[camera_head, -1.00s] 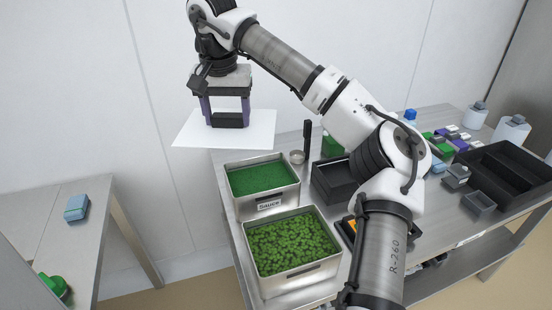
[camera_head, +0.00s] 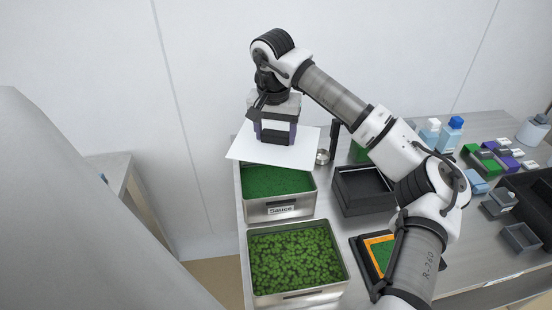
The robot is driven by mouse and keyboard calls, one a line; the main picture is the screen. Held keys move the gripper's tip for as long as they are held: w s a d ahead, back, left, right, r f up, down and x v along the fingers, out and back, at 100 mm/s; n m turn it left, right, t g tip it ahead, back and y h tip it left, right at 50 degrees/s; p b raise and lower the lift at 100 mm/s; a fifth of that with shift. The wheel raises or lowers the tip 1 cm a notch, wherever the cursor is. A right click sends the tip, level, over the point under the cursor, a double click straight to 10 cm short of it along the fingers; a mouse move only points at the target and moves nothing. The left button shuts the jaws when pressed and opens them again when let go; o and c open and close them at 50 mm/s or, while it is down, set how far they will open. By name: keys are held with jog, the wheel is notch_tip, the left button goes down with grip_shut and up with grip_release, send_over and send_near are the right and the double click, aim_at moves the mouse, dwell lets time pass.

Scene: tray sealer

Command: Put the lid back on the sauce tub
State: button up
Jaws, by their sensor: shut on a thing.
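The sauce tub (camera_head: 281,210) is a steel container with a "Sauce" label on its front, filled with green contents (camera_head: 275,181). My gripper (camera_head: 276,141) is shut on the black handle of a flat white lid (camera_head: 304,155). The lid looks roughly level and overlaps the tub's back edge in the picture, hiding the rear of the opening. It appears held above the tub; the exact gap cannot be told. The front part of the tub is uncovered.
A second steel tub (camera_head: 298,296) of green leafy contents stands in front. A black tray (camera_head: 365,209), a round metal cup (camera_head: 322,157) and a dark upright object (camera_head: 335,136) are to the right. A large grey surface (camera_head: 70,210) fills the left.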

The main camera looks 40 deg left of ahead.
notch_tip(320, 180, down, 10)
jog(key=shift+f, duration=0.15)
dwell(0.7)
jog(key=o, duration=1)
jog(key=shift+p, duration=0.3)
jog(key=shift+o, duration=0.2)
jog(key=shift+r, duration=0.2)
jog(key=b, duration=0.1)
send_near(274, 140)
jog(key=f, duration=0.5)
jog(key=shift+w+a+f, duration=0.1)
jog(key=shift+w+f, duration=0.15)
jog(key=shift+w, duration=0.05)
jog(key=shift+f, duration=0.1)
